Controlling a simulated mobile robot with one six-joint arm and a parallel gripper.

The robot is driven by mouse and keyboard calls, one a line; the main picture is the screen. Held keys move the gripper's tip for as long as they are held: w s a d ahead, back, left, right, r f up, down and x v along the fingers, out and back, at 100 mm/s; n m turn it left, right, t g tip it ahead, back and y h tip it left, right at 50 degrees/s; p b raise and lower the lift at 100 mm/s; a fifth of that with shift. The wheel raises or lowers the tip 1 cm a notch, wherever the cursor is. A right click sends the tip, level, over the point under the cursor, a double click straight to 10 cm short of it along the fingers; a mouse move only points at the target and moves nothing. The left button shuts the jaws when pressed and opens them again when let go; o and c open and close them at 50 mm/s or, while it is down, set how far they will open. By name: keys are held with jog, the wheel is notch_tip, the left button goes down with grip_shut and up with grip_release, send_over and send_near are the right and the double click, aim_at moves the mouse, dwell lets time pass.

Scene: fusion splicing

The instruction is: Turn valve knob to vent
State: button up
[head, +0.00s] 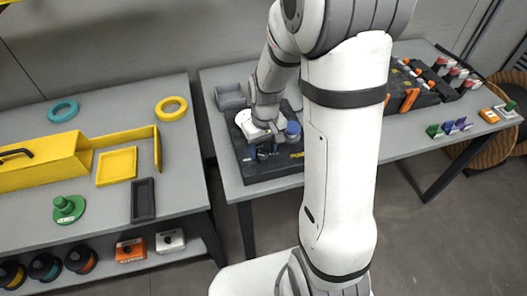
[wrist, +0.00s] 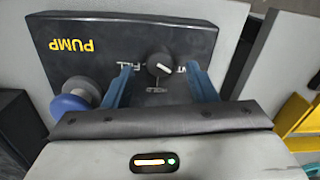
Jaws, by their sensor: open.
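The black pump unit (wrist: 120,30) carries yellow PUMP lettering and a round dark valve knob (wrist: 160,68) with a white pointer mark. Near the knob are white labels: one reads FILL on the left, one HOLD below, and one on the right is partly hidden by a finger. My gripper (wrist: 160,84) is open, with one blue finger on each side of the knob; both stand apart from it. A blue round knob (wrist: 72,102) sits at the left, beside the left finger. In the head view my gripper (head: 262,150) is over the pump unit (head: 275,175), and the valve knob is hard to make out.
The pump unit stands on a grey table (head: 225,180). A grey bin (head: 230,95) is behind it. Orange and black equipment (head: 410,85) stands farther right. The left table holds a yellow case (head: 45,165), rings and trays. A gap separates the tables.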

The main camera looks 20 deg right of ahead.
aim_at(264, 156)
jog(key=shift+d+r, duration=0.1)
jog(key=shift+r, duration=2.5)
jog(key=shift+s+r, duration=0.15)
jog(key=shift+r, duration=0.1)
jog(key=s+r+m+t, duration=0.2)
jog(key=s+r, duration=0.8)
jog(key=s, duration=0.4)
jog(key=shift+r+t, duration=0.3)
jog(key=shift+t, duration=0.1)
